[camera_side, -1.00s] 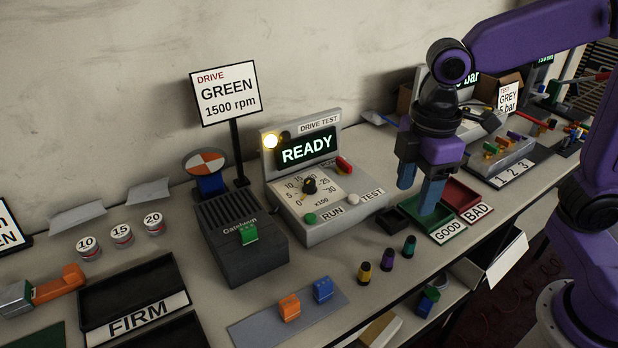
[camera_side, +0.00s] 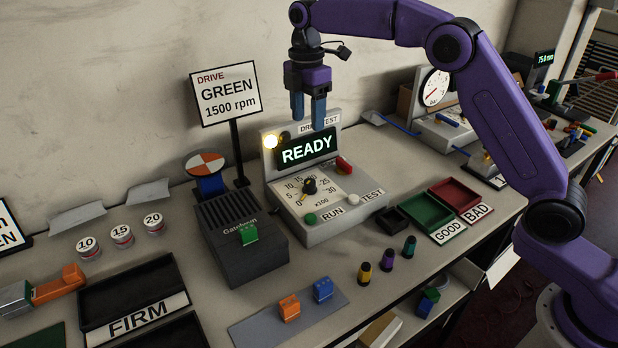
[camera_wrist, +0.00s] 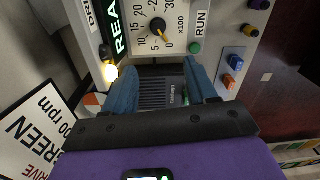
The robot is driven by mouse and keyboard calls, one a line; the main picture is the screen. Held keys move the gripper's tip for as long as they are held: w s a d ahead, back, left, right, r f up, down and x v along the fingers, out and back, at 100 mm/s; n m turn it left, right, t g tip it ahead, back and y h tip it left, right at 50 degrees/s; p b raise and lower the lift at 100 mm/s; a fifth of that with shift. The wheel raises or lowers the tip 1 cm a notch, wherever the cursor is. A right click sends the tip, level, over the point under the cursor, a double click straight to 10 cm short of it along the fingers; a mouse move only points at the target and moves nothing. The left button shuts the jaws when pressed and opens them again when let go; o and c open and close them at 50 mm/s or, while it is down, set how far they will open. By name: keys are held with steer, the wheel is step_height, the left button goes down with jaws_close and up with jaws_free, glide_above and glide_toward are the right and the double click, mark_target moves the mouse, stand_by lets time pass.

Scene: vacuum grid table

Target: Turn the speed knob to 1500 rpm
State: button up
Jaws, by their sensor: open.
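The speed knob (camera_side: 309,185) is a black knob on a white dial on the sloped grey drive-test panel (camera_side: 345,222). It also shows in the wrist view (camera_wrist: 158,26), where its yellow pointer seems to lie near 0 on the x100 scale. The display (camera_side: 307,149) reads READY, with a lit yellow lamp (camera_side: 270,142) beside it. A sign (camera_side: 226,94) reads DRIVE GREEN 1500 rpm. My gripper (camera_side: 308,122) is open and empty, above the display at the panel's back. In the wrist view my gripper (camera_wrist: 163,70) has its fingers apart, with the knob beyond them.
A dark slotted box (camera_side: 245,265) with a green block stands left. GOOD (camera_side: 425,212) and BAD (camera_side: 455,193) trays lie right. Three small coloured pegs stand in front.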

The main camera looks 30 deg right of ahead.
mark_target(309, 181)
step_height(309, 181, down, 18)
steer(key=shift+d+r, duration=0.1)
steer(key=shift+r, duration=0.15)
stand_by(0.4)
steer(key=c, duration=1.1)
